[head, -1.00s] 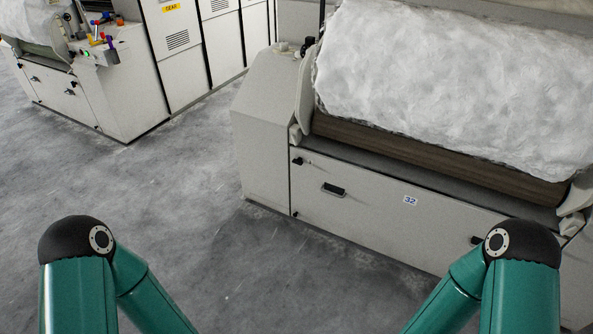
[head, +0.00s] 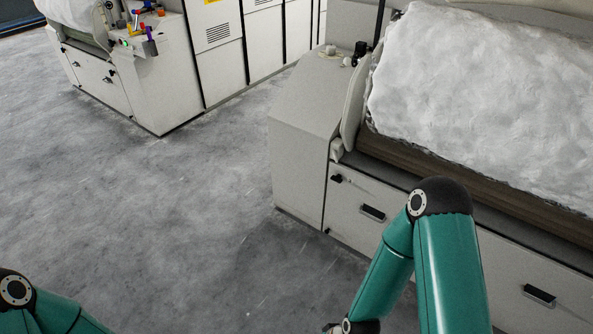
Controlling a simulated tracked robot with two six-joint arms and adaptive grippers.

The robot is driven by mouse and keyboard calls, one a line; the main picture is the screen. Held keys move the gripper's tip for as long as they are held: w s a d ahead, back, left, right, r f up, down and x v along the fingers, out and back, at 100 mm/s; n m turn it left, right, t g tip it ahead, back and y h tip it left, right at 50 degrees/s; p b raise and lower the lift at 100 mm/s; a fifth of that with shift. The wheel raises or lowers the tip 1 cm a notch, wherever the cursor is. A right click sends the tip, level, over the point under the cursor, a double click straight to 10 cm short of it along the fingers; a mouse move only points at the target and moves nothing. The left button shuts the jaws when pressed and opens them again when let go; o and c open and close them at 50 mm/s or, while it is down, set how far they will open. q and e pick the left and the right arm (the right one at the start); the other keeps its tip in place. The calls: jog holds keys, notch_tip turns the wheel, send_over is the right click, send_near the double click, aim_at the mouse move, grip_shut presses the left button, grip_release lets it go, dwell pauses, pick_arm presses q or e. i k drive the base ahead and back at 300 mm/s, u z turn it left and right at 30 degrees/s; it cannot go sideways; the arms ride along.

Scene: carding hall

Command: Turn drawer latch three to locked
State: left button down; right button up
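On the near machine's front panel (head: 350,214), small black latches show at its left end: an upper latch (head: 337,178) and a lower one (head: 326,231). Black recessed handles sit to their right, one near (head: 373,213) and one farther right (head: 540,295). No latch number is readable, so I cannot tell which is latch three or its state. My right arm (head: 447,260) rises in front of the panel and hides part of it. My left arm (head: 45,310) shows only at the bottom left corner. Both grippers are outside the picture.
A large white fibre roll (head: 480,105) lies on the near machine. A second machine (head: 150,85) with latches and coloured controls stands at the upper left, beside pale cabinets (head: 225,45). The grey floor (head: 170,210) between them is clear.

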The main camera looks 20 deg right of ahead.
aim_at(337, 179)
jog(key=u, duration=0.05)
jog(key=i, duration=1.15)
jog(key=z, duration=0.65)
